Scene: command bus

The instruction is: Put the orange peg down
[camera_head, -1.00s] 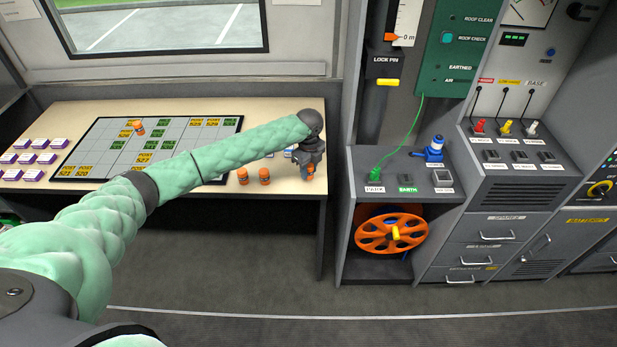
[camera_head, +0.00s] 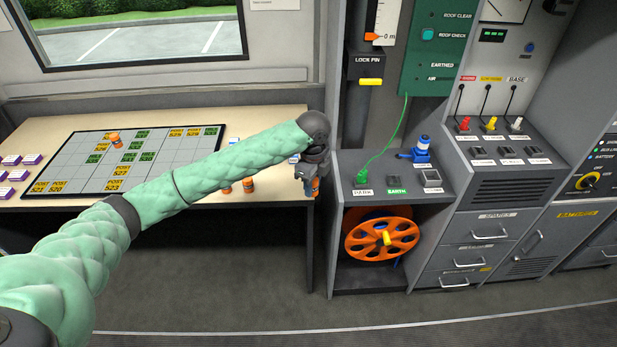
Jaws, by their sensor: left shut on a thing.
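My left gripper (camera_head: 308,178) is shut on an orange peg (camera_head: 315,187), which hangs below the jaws and is partly hidden by them. The gripper is at the right front corner of the pale table (camera_head: 285,125); I cannot tell whether it is over the table top or just beyond the edge. Two other orange pegs stand near the table's front edge, one bare to view (camera_head: 248,184) and one (camera_head: 226,189) partly behind my left arm. My right gripper is out of view.
Several white and purple blocks (camera_head: 18,174) lie at the table's left. Right of a narrow gap stands a grey cabinet (camera_head: 440,187) with a blue item (camera_head: 420,152), a green plug (camera_head: 362,178) and an orange reel (camera_head: 382,240). My left arm crosses over the table.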

